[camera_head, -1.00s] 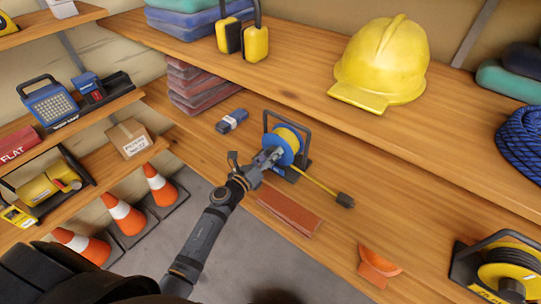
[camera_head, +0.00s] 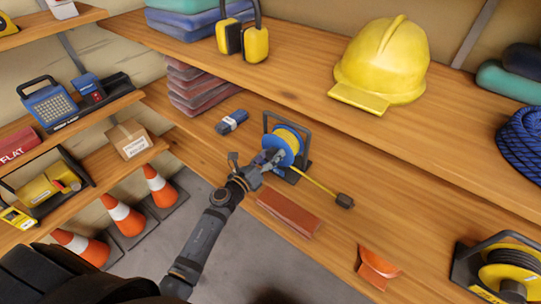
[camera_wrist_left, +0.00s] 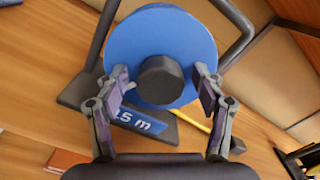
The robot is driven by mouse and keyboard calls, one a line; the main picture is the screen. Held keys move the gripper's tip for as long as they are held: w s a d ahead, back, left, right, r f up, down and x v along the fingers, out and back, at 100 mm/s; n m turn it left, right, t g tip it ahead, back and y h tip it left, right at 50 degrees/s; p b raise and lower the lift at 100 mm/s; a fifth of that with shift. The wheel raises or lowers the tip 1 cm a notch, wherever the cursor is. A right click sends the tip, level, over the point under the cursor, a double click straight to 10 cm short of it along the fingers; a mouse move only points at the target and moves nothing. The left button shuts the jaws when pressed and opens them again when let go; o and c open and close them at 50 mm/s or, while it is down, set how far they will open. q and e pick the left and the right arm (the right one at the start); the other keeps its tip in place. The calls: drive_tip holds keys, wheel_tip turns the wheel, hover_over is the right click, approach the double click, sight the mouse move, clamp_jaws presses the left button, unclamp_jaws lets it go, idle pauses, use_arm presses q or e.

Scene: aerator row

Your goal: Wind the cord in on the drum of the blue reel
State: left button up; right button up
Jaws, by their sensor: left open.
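The blue reel (camera_head: 283,146) stands on the lower wooden shelf in a dark frame, with yellow cord on its drum. In the left wrist view its blue disc (camera_wrist_left: 160,35) faces me, with a dark round knob or hub (camera_wrist_left: 162,80) in the middle. The yellow cord (camera_head: 319,185) runs out over the shelf to a black plug (camera_head: 345,200). My left gripper (camera_head: 272,160) is at the front of the reel. In the left wrist view the open fingers (camera_wrist_left: 163,90) stand on either side of the dark knob, with gaps visible. My right gripper is not in view.
A brick-red block (camera_head: 289,213) and an orange piece (camera_head: 377,264) lie near the shelf's front edge. A blue-grey item (camera_head: 232,121) lies left of the reel. Another cord reel (camera_head: 505,262) stands at the right. The upper shelf carries a yellow helmet (camera_head: 385,60).

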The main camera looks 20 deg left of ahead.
use_arm(q)
drive_tip(key=shift+s+a, duration=0.1)
drive_tip(key=shift+s, duration=0.15)
drive_tip(key=v, duration=1.1)
drive_tip(key=shift+s, duration=0.3)
drive_tip(key=shift+r, duration=0.1)
